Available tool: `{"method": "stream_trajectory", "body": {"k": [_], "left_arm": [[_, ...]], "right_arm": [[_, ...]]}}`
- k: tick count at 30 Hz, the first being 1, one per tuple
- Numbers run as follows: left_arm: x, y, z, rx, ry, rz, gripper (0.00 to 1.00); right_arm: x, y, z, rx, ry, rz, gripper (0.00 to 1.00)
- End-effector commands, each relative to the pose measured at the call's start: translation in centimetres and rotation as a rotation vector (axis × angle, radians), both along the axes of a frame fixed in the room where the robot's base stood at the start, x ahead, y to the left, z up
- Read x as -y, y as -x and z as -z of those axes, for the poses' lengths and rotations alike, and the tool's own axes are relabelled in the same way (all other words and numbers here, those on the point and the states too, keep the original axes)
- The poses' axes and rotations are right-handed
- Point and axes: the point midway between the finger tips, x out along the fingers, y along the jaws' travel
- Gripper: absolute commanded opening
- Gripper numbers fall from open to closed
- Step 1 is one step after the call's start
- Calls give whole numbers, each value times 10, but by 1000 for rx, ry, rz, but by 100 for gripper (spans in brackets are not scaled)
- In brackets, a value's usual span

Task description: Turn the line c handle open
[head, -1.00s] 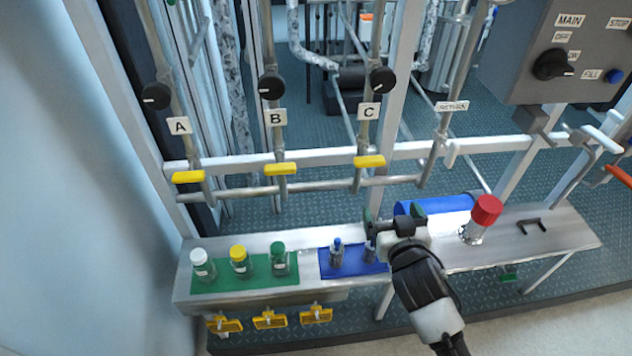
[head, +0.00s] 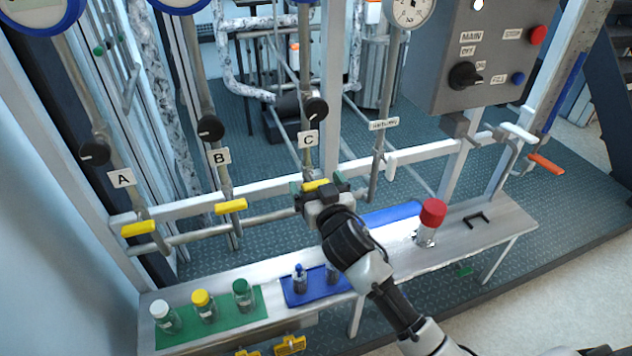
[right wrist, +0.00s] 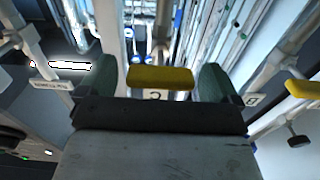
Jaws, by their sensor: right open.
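The line C handle (head: 316,185) is a yellow bar on the pipe under the C label (head: 308,139), and it lies crosswise to the pipe. My right gripper (head: 321,188) is open at this handle. In the right wrist view the yellow handle (right wrist: 160,79) sits between the two dark green fingers of my right gripper (right wrist: 160,85), with a gap on either side. The gripper hides part of the valve and pipe below the handle in the head view. My left gripper is not in view.
Yellow handles for lines A (head: 138,229) and B (head: 231,206) stand to the left. Below is a metal bench (head: 400,255) with bottles on a green mat (head: 262,308), a blue mat (head: 316,297) and a red-capped bottle (head: 430,222). A grey control box (head: 480,60) stands at upper right.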

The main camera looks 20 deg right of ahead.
Motion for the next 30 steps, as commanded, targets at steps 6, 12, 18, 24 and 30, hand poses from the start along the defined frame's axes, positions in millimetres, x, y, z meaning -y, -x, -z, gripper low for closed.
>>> {"method": "stream_trajectory", "body": {"k": [6, 12, 18, 24, 30], "left_arm": [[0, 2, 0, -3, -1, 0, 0], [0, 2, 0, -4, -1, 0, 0], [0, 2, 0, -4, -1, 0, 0], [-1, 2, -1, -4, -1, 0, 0], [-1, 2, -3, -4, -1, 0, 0]], "right_arm": [[0, -4, 0, 0, -1, 0, 94], [0, -4, 0, 0, 0, -1, 83], [0, -4, 0, 0, 0, 0, 52], [0, -4, 0, 0, 5, 0, 44], [-1, -4, 0, 1, 54, 0, 44]]}}
